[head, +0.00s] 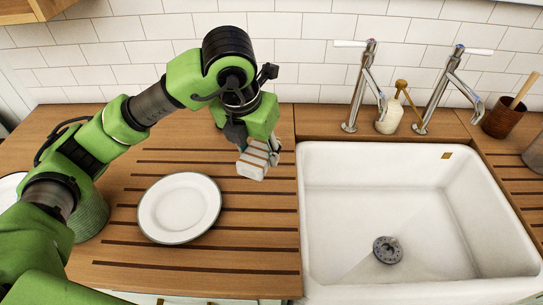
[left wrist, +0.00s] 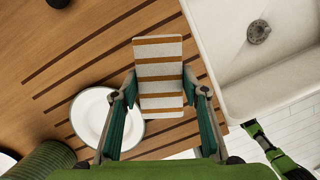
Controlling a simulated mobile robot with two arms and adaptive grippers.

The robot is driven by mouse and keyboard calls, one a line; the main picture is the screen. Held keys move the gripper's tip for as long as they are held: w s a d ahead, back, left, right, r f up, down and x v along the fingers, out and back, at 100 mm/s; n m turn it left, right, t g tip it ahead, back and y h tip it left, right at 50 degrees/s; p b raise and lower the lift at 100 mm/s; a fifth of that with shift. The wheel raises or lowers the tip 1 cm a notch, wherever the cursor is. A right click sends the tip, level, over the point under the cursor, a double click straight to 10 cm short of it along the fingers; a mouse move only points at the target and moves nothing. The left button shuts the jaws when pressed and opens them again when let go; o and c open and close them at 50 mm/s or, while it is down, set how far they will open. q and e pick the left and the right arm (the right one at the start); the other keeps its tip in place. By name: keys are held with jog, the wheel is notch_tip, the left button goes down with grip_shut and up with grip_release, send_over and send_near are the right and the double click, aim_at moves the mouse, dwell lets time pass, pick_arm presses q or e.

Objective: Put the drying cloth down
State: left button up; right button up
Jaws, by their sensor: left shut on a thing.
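The drying cloth (head: 250,168) is a small folded block, white with brown stripes. My left gripper (head: 257,150) is shut on it and holds it over the slatted right part of the wooden counter (head: 110,251), left of the sink. In the left wrist view the cloth (left wrist: 159,50) lies between the two fingers of the left gripper (left wrist: 160,85). From these views I cannot tell whether its underside touches the wood. A green and black part of my right arm shows at the lower right of the left wrist view; its jaws are not clear.
A white plate (head: 180,208) lies on the slats left of the cloth. A green ribbed container (head: 90,215) stands farther left, partly behind my arm. The white sink (head: 340,215) is empty, with two taps and a soap bottle (head: 390,117) behind it. Bare slats lie in front of the cloth.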

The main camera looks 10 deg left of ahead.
pick_arm(q)
jog(key=w+f, duration=0.2)
jog(key=w+f+p, duration=0.1)
jog(key=w+f, duration=0.1)
jog(key=w+d+f+p, duration=0.1)
jog(key=w+f, duration=0.1)
jog(key=shift+w, duration=0.25)
jog(key=shift+w+d+f, duration=0.1)
jog(key=shift+w+f, duration=0.25)
jog(key=shift+f, duration=0.15)
notch_tip(320, 180, down, 3)
jog(key=shift+f+p, duration=0.1)
jog(key=shift+p, duration=0.3)
jog(key=shift+w, duration=0.1)
jog(key=shift+f, duration=0.15)
jog(key=o, duration=1)
